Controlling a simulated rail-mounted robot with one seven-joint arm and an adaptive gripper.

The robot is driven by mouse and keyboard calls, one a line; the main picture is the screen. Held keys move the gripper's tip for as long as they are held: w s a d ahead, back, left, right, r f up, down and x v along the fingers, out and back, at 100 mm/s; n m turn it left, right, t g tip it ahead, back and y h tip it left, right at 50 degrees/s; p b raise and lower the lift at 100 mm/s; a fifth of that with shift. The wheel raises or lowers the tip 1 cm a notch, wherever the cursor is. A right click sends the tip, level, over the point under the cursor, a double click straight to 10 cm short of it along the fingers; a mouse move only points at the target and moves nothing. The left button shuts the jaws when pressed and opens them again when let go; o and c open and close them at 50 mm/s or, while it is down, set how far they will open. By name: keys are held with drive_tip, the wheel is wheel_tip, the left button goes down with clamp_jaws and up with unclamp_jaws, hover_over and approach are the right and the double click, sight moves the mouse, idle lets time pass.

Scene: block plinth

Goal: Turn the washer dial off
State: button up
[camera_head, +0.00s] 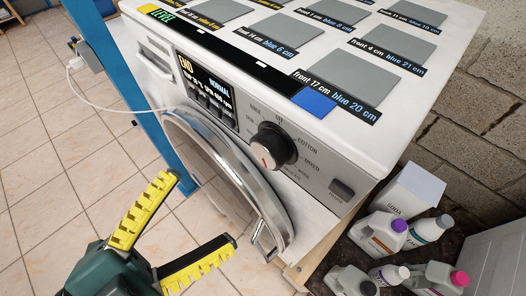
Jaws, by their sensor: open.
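The washer (345,143) is white and stands in the middle of the head view. Its dial (272,147) is a black knob with a silver face and a red mark, on the front panel right of a lit display (206,88). The display reads END and NORMAL. Printed programme names, such as COTTON and MIXED, surround the dial; which one the red mark points at I cannot tell. My gripper (203,228), with yellow ribbed fingers, is open and empty at the lower left. It is in front of the washer, lower than the dial and apart from it.
The round door (277,213) bulges from the washer front below the dial. A blue post (128,80) and a white cable (90,98) are at the left. Several bottles (379,233) and a box (410,190) stand at the right. Grey labelled pads (349,84) lie on top.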

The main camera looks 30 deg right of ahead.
sight(263, 156)
drive_tip(key=x, duration=1.1)
drive_tip(key=shift+d, duration=0.25)
drive_tip(key=c, duration=1.2)
